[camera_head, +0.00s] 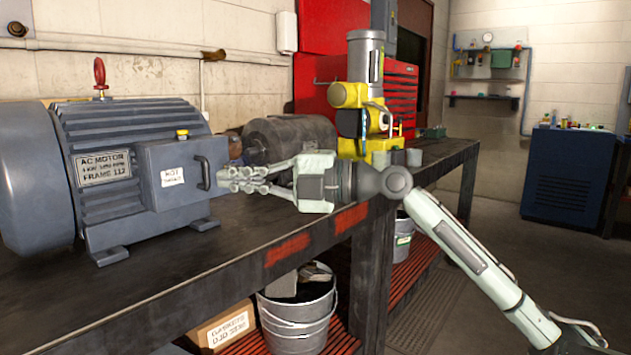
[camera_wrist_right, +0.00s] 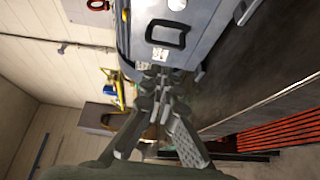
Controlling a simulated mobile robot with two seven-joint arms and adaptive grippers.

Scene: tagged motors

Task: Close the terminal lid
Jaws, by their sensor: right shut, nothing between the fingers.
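The grey AC motor (camera_head: 125,140) stands on the dark workbench at the left. Its terminal box has a lid (camera_head: 150,190) with a white tag and a black handle (camera_head: 203,172). The lid looks about flush with the box; I cannot tell if a small gap remains. My right gripper (camera_head: 228,180) is shut and empty, just right of the handle. In the right wrist view the fingertips (camera_wrist_right: 158,78) point at the lid's face below the black handle (camera_wrist_right: 168,34). I cannot tell whether they touch it. My left gripper is not in view.
A dark cylindrical motor (camera_head: 290,138) and a yellow-and-grey machine (camera_head: 362,100) stand behind my right gripper. A red tool cabinet (camera_head: 400,90) is at the back. Buckets (camera_head: 298,318) and a cardboard box (camera_head: 222,328) sit below the bench (camera_head: 200,270). The bench front is clear.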

